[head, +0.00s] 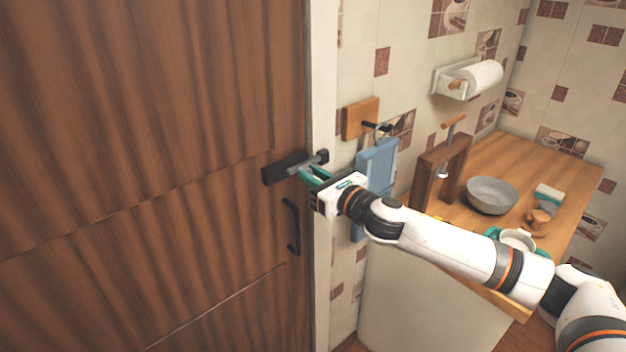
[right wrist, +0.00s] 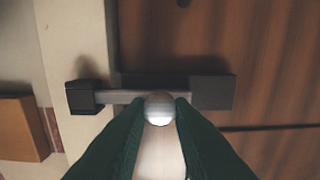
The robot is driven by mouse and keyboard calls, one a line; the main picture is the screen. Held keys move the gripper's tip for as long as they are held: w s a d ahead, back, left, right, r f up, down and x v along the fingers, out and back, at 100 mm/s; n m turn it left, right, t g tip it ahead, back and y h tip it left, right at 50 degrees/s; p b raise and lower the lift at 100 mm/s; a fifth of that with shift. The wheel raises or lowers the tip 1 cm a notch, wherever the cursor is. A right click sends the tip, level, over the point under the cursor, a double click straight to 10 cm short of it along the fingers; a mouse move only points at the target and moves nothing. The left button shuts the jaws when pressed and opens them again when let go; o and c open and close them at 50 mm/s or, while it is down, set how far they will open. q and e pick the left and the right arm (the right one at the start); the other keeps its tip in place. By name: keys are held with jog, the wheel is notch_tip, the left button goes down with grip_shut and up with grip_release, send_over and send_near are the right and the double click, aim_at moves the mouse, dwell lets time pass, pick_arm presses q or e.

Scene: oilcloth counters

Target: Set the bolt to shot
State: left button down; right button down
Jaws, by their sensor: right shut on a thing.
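The bolt is on the brown wooden door (head: 150,130), near its right edge. Its dark housing (head: 282,168) sits on the door, and it also shows at the right in the right wrist view (right wrist: 213,93). A grey rod (right wrist: 125,97) runs sideways from the housing to the dark keeper (right wrist: 82,97) on the pale frame; its end meets the keeper. The keeper also shows in the head view (head: 321,156). My right gripper (head: 311,173) is shut on the bolt's round metal knob (right wrist: 159,107), its green fingers on both sides. My left gripper is not in view.
A black door handle (head: 291,227) is below the bolt. Right of the frame (head: 323,100), a wooden block (head: 360,118) and a blue board (head: 378,165) are on the wall. A wooden counter (head: 540,165) holds a grey bowl (head: 492,196) and cups.

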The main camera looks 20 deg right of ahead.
jog(key=c, duration=1.3)
grip_release()
jog(key=shift+o, duration=0.2)
jog(key=shift+s, duration=0.1)
jog(key=b+v, duration=0.7)
jog(key=v, duration=0.6)
jog(key=shift+s+b, duration=0.2)
jog(key=shift+b, duration=0.15)
jog(key=shift+d+m, duration=0.15)
jog(key=shift+m, duration=0.15)
